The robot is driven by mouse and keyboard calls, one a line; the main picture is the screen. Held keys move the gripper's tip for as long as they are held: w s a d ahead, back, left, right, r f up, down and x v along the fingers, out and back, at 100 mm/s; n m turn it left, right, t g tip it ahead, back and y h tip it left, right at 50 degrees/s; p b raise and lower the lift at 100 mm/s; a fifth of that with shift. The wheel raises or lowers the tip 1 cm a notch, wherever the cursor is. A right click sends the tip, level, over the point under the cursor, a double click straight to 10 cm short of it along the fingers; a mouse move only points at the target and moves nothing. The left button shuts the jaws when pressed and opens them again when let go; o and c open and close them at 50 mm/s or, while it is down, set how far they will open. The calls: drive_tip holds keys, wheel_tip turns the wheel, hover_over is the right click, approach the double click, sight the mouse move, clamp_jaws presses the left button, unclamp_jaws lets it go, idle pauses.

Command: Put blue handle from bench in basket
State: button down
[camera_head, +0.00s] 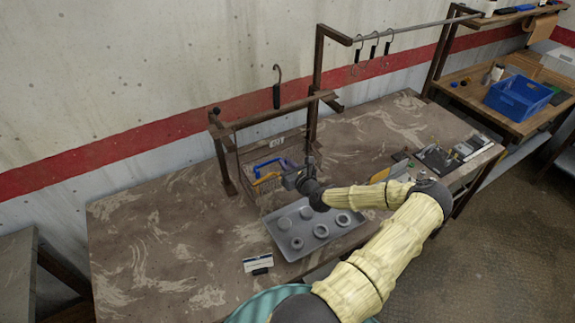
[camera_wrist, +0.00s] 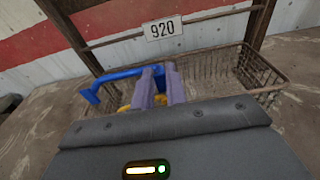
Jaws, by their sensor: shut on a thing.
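The blue handle (camera_head: 270,167) shows at the wire basket, left of my gripper (camera_head: 291,181). In the wrist view the blue handle (camera_wrist: 98,86) is a bent bar running left from between my fingertips (camera_wrist: 158,80). My gripper is shut on it. The brown wire basket (camera_wrist: 270,78) hangs on a frame under a white plate reading 920 (camera_wrist: 163,28). The handle is over or within the basket's left part; I cannot tell whether it touches the basket. A yellow thing (camera_head: 268,180) lies in the basket, partly hidden by my fingers in the wrist view.
A grey tray (camera_head: 283,252) with several round grey parts is in front of the basket. A blue crate (camera_head: 517,98) stands on a side table. The bench's left side (camera_head: 150,230) is clear.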

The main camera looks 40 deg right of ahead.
drive_tip(key=shift+w+f+b, duration=0.1)
drive_tip(key=shift+f+b, duration=1)
drive_tip(key=shift+f, duration=0.25)
drive_tip(key=shift+w+a, duration=0.15)
drive_tip(key=shift+a, duration=0.05)
drive_tip(key=c, duration=1.3)
unclamp_jaws()
drive_tip(key=shift+s+d, duration=0.3)
drive_tip(key=shift+c, duration=0.2)
drive_tip(key=shift+a, duration=0.1)
drive_tip(key=b+v, duration=0.4)
drive_tip(key=v, duration=1.3)
drive_tip(key=shift+s, duration=0.25)
drive_tip(key=shift+r, duration=0.1)
